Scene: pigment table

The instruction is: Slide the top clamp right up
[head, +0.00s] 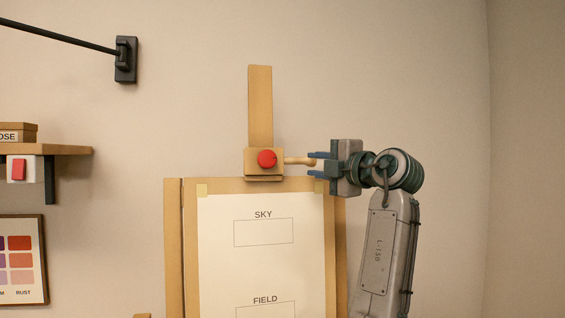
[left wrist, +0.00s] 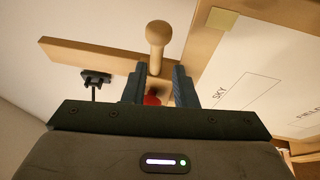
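The top clamp (head: 251,168) is a wooden block with a round red knob (head: 267,158) on its front. It sits on the upright mast (head: 260,105) of the easel, at the top edge of the board. A wooden handle (head: 298,161) sticks out from its right side; its rounded end shows in the left wrist view (left wrist: 158,34). My left gripper (head: 314,163) is at the handle's end, its blue fingers pointing at the clamp. The fingers are apart in the left wrist view (left wrist: 159,85), with the red knob (left wrist: 152,99) seen between them. My right gripper is out of view.
The board holds a white sheet (head: 260,270) marked SKY and FIELD. Bare mast rises above the clamp, with clear wall around it. A shelf (head: 70,150) and colour chart (head: 20,260) are at the left. A black wall bracket (head: 125,60) is at upper left.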

